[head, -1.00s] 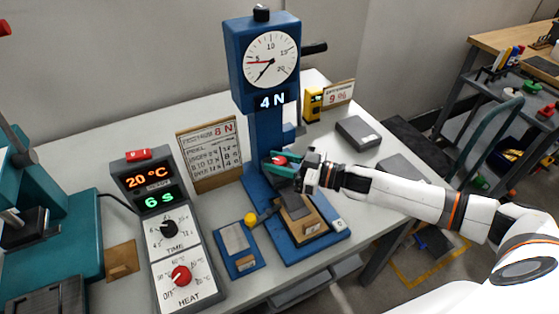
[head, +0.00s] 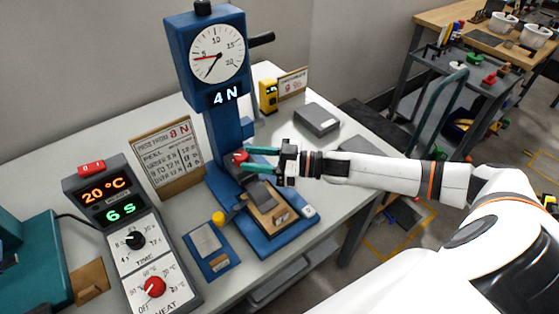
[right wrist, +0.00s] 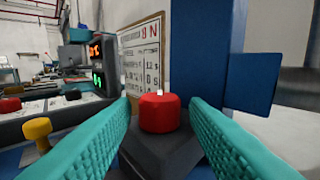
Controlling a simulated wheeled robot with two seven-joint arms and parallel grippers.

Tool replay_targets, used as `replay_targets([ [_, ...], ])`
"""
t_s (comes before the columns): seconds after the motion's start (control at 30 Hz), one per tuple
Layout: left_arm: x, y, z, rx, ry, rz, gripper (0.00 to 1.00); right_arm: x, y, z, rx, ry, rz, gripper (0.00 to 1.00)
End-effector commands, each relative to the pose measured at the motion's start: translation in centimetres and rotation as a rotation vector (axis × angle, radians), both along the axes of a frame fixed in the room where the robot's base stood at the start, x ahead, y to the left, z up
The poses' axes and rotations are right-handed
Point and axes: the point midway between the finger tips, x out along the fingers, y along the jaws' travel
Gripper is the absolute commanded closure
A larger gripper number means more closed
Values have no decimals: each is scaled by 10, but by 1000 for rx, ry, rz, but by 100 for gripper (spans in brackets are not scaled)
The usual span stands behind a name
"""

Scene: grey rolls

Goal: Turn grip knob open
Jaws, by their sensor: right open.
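The red grip knob (head: 240,157) sits on a dark block at the column of the blue force tester (head: 217,136). In the right wrist view the knob (right wrist: 158,113) is round, upright, with a small white mark on top. My right gripper (head: 248,159) is open, its two teal fingers pointing left at the knob. In the right wrist view my right gripper (right wrist: 160,102) has one finger on each side of the knob, with visible gaps. The tester's display (head: 226,96) reads 4 N under a round dial (head: 216,54). My left gripper is not in view.
A heater control box (head: 122,213) showing 20 °C and 6 s stands left of the tester. A card reading 8 N (head: 166,154) stands behind. A yellow knob (head: 218,218) is in front of the tester. A grey box (head: 317,120) lies at the back right.

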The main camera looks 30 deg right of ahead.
Motion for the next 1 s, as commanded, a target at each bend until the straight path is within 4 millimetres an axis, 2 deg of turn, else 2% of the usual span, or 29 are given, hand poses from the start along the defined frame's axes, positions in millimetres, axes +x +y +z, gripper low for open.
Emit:
replay_targets([
  [0.03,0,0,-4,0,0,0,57,-9,-11,-4,-5,4,-1,59],
  [0.2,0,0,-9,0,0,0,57,-32,-39,-3,-5,4,0,59],
  [0.4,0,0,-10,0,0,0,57,-49,-59,-1,-2,2,1,59],
  [0.57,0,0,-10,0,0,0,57,-53,-64,0,-1,0,1,59],
  [1.0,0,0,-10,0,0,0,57,-53,-65,0,-1,-1,1,59],
])
